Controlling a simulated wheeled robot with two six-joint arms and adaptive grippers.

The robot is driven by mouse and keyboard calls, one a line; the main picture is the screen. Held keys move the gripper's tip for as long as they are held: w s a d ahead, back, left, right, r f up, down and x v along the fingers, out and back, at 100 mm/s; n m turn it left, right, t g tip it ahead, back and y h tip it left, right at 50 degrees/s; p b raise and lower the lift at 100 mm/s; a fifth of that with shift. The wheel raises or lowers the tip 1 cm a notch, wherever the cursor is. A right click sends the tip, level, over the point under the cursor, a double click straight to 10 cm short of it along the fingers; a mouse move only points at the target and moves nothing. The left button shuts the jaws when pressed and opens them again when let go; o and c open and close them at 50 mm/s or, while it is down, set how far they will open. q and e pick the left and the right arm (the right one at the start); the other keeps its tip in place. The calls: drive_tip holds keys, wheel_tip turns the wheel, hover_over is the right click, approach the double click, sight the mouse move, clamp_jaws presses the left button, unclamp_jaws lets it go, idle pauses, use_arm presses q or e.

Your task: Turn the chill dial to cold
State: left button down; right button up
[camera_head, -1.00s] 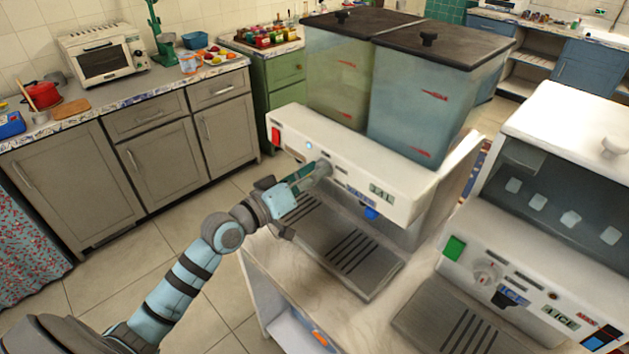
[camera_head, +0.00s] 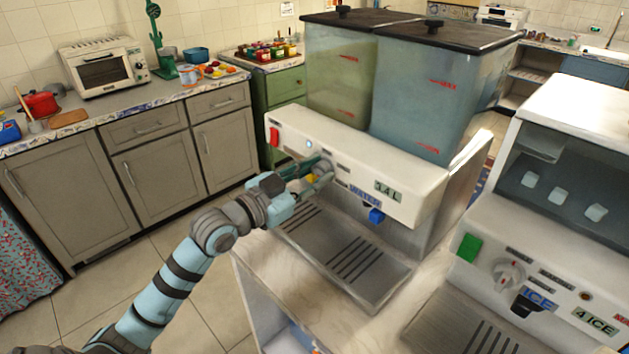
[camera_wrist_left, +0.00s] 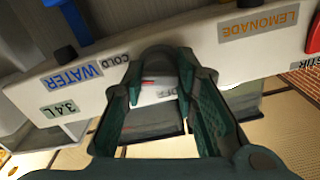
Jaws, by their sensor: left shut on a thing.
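The chill dial (camera_head: 323,168) is a grey knob on the white front panel of the drinks dispenser (camera_head: 420,198). My left gripper (camera_head: 319,178) is at the panel with its green fingers shut on the dial. In the left wrist view, turned upside down, the dial (camera_wrist_left: 158,57) sits between the fingertips. The COLD label (camera_wrist_left: 111,61) is just left of it, and an OFF label (camera_wrist_left: 170,90) shows between the fingers. The fingers partly hide the dial, so its exact pointing is hard to tell. My right gripper is not in view.
A blue water tap (camera_head: 376,215) and a yellow tap (camera_head: 312,178) sit near the dial, above the drip tray (camera_head: 345,255). A red switch (camera_head: 274,137) is at the panel's left end. An ice machine (camera_head: 555,200) stands to the right. The floor at left is clear.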

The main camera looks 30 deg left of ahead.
use_arm(q)
drive_tip(key=shift+m+b, duration=0.55)
drive_tip(key=shift+m, duration=0.75)
drive_tip(key=c, duration=1.3)
unclamp_jaws()
drive_tip(key=shift+r, duration=0.1)
wheel_tip(320, 180, up, 10)
drive_tip(key=shift+f, duration=0.1)
drive_tip(key=shift+d, duration=0.15)
